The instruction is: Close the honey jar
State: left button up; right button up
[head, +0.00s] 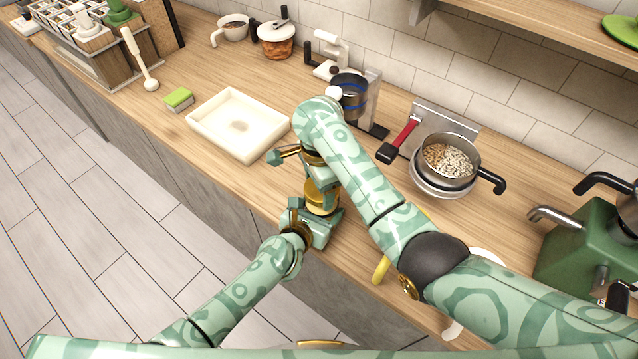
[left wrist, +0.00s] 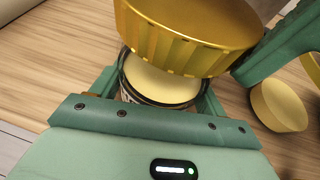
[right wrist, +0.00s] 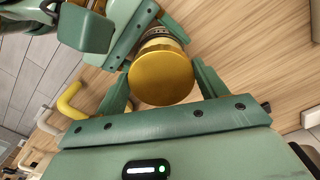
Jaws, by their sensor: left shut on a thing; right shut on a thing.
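The gold lid (left wrist: 185,35) of the honey jar is in the jaws of my right gripper (right wrist: 162,85); its round gold face also shows in the right wrist view. The honey jar (left wrist: 160,85) is in the jaws of my left gripper (left wrist: 155,95), with its pale yellow round top showing. In the left wrist view the lid is above the jar and overlaps its far part; whether they touch I cannot tell. In the head view both grippers meet around the gold lid (head: 321,198) near the counter's front edge, and my arms hide much of the jar.
A white tray (head: 208,128) and a green-topped sponge (head: 178,99) lie to the left. Behind are a blue-banded metal container (head: 350,95), a red-handled tool (head: 406,134) and a pot of grain (head: 446,163). A green machine (head: 590,240) stands right. A yellow object (head: 381,269) is nearby.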

jog(key=o, duration=0.9)
jog(key=shift+o, duration=0.2)
jog(key=shift+r, duration=0.15)
